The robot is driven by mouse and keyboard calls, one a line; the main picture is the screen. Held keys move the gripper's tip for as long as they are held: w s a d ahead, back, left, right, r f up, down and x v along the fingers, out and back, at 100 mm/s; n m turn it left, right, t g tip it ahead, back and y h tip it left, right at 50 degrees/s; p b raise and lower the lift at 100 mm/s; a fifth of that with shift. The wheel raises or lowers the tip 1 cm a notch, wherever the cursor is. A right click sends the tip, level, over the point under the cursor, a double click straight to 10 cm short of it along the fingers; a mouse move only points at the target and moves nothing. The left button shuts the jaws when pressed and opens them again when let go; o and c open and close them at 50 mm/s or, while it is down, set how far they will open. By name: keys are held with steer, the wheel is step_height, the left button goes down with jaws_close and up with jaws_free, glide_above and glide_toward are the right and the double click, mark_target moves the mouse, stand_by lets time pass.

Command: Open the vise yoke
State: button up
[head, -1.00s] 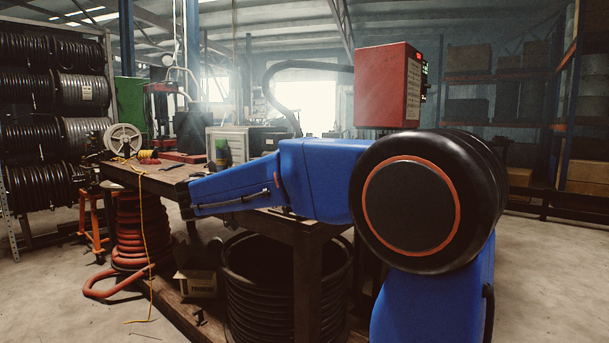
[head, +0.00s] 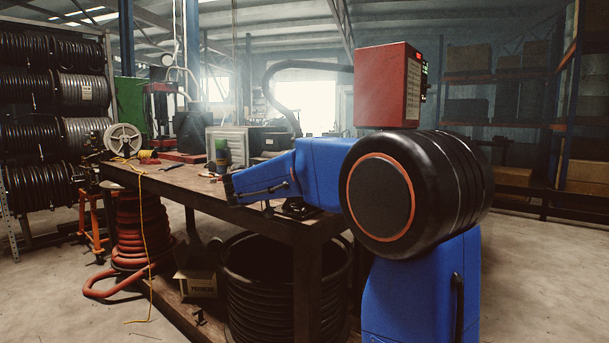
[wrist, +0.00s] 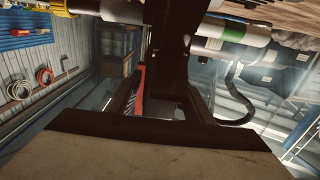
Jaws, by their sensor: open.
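My gripper (head: 229,188) is the small dark end of my blue arm, over the front edge of the workbench (head: 185,178) in the head view. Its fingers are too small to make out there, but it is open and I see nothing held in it. A low black fixture (head: 298,208) sits on the bench by the front edge, partly hidden by my arm. It may belong to the vise, but I cannot make out a yoke on it. The wrist view shows a large dark frame with slanted sides close to the camera; I cannot tell which part it is.
A black ribbed coil (head: 262,295) and an orange hose coil (head: 140,235) are underneath. A hose rack (head: 55,110) stands at left. Right-hand floor is clear.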

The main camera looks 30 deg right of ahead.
jaws_close()
steer(key=shift+d, duration=0.1)
steer(key=shift+w+d+r+g+y, duration=0.2)
steer(key=shift+d+r+g+y, duration=0.1)
steer(key=shift+d+r+y, duration=0.35)
steer(key=w+d+r+g+y, duration=0.1)
steer(key=w+d+g+y, duration=0.2)
steer(key=d+y, duration=0.6)
steer(key=shift+w+d, duration=0.55)
steer(key=shift+d, duration=0.4)
steer(key=shift+y, duration=0.25)
